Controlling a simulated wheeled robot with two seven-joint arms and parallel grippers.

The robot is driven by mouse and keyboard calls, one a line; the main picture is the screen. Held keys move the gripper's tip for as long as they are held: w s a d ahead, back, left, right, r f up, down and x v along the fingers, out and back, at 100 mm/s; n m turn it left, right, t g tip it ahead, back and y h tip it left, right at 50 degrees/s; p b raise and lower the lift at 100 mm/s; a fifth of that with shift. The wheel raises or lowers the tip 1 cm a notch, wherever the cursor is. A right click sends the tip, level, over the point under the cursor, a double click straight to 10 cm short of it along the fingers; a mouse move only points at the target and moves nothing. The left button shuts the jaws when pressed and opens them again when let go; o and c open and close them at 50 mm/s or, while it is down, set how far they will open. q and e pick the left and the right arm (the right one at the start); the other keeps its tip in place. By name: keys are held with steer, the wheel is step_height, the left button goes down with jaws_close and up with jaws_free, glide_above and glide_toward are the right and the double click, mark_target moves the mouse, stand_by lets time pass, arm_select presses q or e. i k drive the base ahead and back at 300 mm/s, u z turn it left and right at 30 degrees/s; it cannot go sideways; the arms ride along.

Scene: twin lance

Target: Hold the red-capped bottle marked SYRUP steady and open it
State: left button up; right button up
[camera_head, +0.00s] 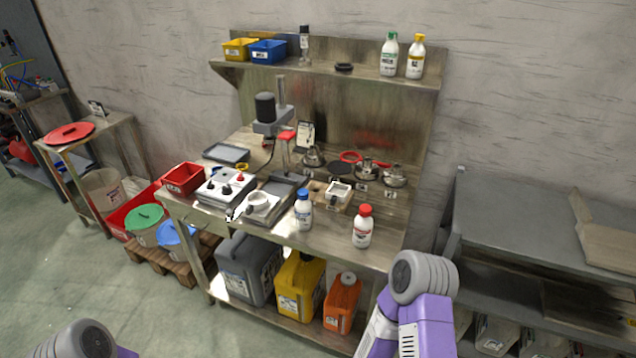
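The red-capped white bottle (362,228) stands upright on the right front part of the wooden workbench (325,240). Its cap is on, and its label is too small to read. A similar blue-capped white bottle (304,210) stands to its left. Parts of my two purple and grey arms show at the bottom left and bottom right. Neither gripper is in view, and nothing touches the red-capped bottle.
White devices (226,187), a grey tray (284,188) and a red bin (183,179) crowd the bench's left. Metal pots (394,176) stand behind. Green-capped (389,56) and yellow-capped (415,58) bottles stand on the shelf. The bench around the red-capped bottle is mostly clear.

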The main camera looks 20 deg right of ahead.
mark_target(363, 228)
steer(key=u, duration=1.05)
steer(key=i, duration=1.25)
steer(key=z, duration=2.95)
